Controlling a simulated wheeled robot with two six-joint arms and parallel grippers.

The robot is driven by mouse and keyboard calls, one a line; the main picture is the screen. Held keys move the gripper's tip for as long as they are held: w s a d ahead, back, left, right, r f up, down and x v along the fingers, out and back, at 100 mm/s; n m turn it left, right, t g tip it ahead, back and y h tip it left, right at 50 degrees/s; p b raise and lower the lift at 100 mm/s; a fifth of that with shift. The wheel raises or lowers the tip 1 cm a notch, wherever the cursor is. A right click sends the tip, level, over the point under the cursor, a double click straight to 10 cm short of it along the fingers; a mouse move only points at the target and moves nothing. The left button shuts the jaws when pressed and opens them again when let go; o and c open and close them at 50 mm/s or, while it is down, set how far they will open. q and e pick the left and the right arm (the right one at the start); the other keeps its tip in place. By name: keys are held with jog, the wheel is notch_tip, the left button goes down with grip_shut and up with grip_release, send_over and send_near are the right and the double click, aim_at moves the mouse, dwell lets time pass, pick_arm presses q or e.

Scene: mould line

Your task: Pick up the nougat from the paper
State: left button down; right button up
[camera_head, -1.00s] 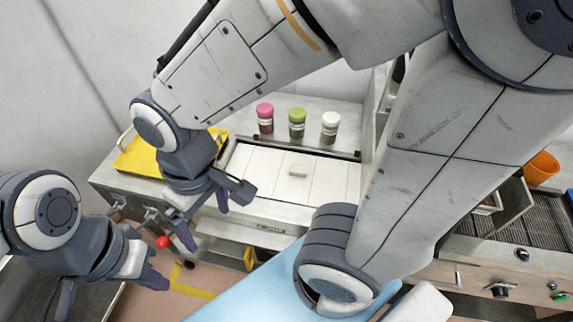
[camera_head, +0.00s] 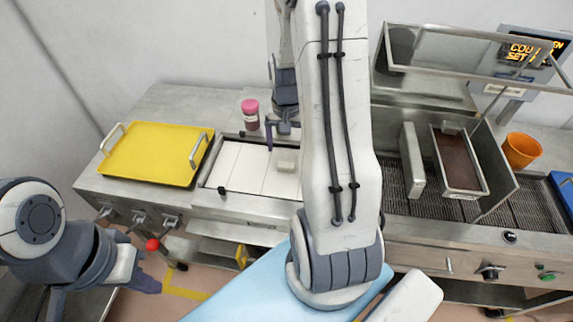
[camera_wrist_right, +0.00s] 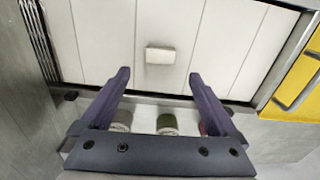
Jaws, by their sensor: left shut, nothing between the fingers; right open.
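The nougat (camera_head: 286,166) is a small beige block lying on the white paper (camera_head: 246,169), which is marked by lines into wide strips. In the right wrist view the nougat (camera_wrist_right: 160,56) lies flat, just beyond the fingertips and centred between them. My right gripper (camera_wrist_right: 159,76) is open and empty, its two purple fingers apart. In the head view my right gripper (camera_head: 284,130) is just behind the nougat, partly hidden by my arm. My left gripper (camera_head: 148,284) is shut and empty at lower left, away from the paper.
A pink-lidded jar (camera_head: 250,114) stands behind the paper. Other jars, including a green one (camera_wrist_right: 167,124), show beneath the gripper in the wrist view. A yellow tray (camera_head: 150,152) is at left. A metal mould (camera_head: 458,162) and orange cup (camera_head: 521,150) are at right.

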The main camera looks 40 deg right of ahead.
aim_at(286, 164)
jog(key=f, duration=0.2)
jog(key=f+p, duration=0.1)
jog(key=f, duration=0.2)
jog(key=shift+s+a+f+p, duration=0.3)
jog(key=shift+f, duration=0.35)
jog(key=shift+c, duration=0.3)
jog(key=c, duration=1.3)
jog(key=shift+c, duration=0.2)
jog(key=shift+w+r, duration=0.1)
jog(key=shift+r, duration=0.05)
